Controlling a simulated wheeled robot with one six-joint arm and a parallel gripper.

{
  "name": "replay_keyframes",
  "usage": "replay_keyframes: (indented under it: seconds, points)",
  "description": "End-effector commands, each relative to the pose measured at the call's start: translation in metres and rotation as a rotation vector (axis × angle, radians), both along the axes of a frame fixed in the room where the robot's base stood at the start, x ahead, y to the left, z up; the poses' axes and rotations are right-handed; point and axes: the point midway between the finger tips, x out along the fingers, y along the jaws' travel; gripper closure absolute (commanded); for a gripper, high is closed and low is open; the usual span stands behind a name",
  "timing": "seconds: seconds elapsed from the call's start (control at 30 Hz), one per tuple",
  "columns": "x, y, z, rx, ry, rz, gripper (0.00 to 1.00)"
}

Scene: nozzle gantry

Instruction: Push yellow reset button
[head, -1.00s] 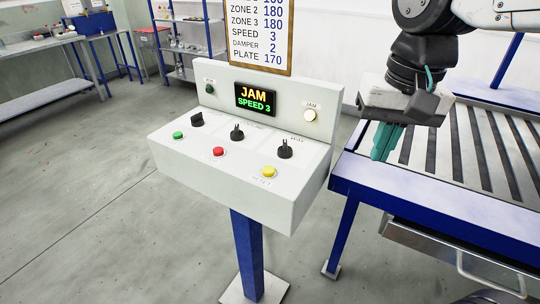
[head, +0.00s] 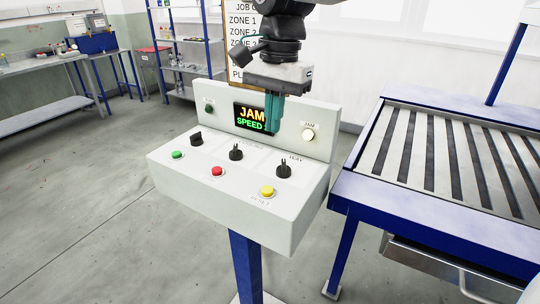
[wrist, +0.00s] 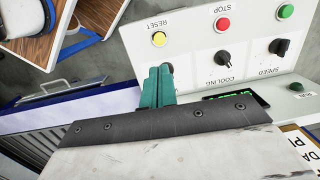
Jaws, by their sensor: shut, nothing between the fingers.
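The yellow reset button (head: 267,191) is at the front right of the sloped white control panel (head: 230,208). It also shows in the wrist view (wrist: 159,39), above my fingertips in the picture, with the label RESET beside it. My gripper (head: 271,128) has teal fingers pointing down, closed together and empty. In the head view it hangs above the panel's back part, in front of the display. In the wrist view the fingers (wrist: 158,70) cover part of the black knob nearest the yellow button. The fingertips appear apart from the button.
A red button (head: 216,171), a green button (head: 177,155) and black knobs (head: 236,152) share the panel. The display (head: 250,117) reads JAM and SPEED, and the JAM lamp (head: 308,134) looks lit. A blue-framed slatted conveyor (head: 440,215) stands to the right.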

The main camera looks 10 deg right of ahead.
Motion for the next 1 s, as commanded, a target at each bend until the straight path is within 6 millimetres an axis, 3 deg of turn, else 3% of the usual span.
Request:
replay_keyframes:
  seconds: [0.6, 0.8, 1.0]
  points:
    - [-0.005, 0.009, -0.115, -0.001, 0.005, 0.0, 1.0]
    - [-0.005, 0.01, -0.132, 0.0, 0.001, 0.001, 1.0]
    - [-0.006, 0.011, -0.135, 0.0, 0.001, 0.001, 1.0]
